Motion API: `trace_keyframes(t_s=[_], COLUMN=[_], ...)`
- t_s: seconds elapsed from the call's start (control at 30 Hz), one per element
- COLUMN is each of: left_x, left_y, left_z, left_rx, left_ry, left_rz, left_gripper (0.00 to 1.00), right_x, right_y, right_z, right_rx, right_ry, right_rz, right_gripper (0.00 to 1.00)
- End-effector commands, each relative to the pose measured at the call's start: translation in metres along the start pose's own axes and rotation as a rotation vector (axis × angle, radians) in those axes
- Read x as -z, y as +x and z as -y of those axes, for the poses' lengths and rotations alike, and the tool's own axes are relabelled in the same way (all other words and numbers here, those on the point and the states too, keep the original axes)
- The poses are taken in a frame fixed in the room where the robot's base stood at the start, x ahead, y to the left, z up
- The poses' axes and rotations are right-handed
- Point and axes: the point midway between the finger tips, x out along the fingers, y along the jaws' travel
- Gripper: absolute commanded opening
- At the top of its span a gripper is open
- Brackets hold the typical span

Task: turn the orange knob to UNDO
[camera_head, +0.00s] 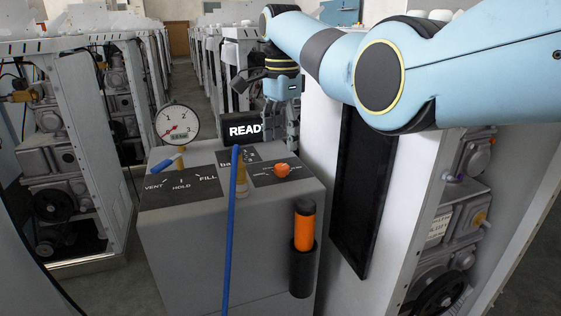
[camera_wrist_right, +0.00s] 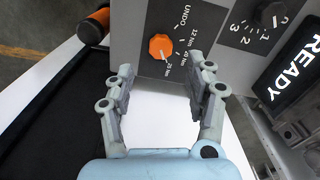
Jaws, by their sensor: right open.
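The orange knob (camera_head: 282,169) sits on a dark label plate on top of the grey cabinet. In the right wrist view the orange knob (camera_wrist_right: 161,47) has the printed words UNDO, 12 Nm, 20 Nm and 25 Nm around its side. A small mark on the knob seems to point toward 25 Nm. My right gripper (camera_head: 292,128) is above the far right of the cabinet top. In its wrist view my right gripper (camera_wrist_right: 160,68) is open and empty, its fingertips short of the knob and not touching it. My left gripper is out of view.
A READY display (camera_head: 245,131) and a round gauge (camera_head: 177,124) stand at the cabinet's back. A blue rod (camera_head: 231,235) rises in front. An orange-handled tool (camera_head: 305,222) sits in a black holder on the front. A white housing with a black panel (camera_head: 358,190) stands close right.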

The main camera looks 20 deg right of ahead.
Motion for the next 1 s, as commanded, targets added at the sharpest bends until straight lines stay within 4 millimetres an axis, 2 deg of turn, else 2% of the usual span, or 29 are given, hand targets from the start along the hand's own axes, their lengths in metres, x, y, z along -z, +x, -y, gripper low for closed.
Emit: trace_keyframes(t_s=[0.1,0.3,0.5,0.7,0.77,1.0], left_x=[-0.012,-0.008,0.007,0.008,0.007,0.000], left_y=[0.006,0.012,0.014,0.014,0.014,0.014], left_z=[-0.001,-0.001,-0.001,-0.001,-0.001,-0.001], left_rx=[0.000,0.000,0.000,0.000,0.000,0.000], left_ry=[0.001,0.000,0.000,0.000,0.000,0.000], left_rz=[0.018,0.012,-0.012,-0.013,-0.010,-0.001], left_gripper=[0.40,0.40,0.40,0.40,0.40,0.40], right_x=[0.000,0.000,0.000,0.000,0.000,0.000], right_y=[0.027,0.057,0.066,0.066,0.066,0.066], right_z=[-0.001,-0.001,0.000,0.000,0.000,0.000], right_rx=[-0.003,-0.002,0.000,0.001,0.001,0.001], right_ry=[0.000,0.000,0.000,0.000,0.000,0.000], right_rz=[0.000,0.000,0.000,0.000,0.000,0.000], right_gripper=[0.55,0.55,0.55,0.55,0.49,0.18])
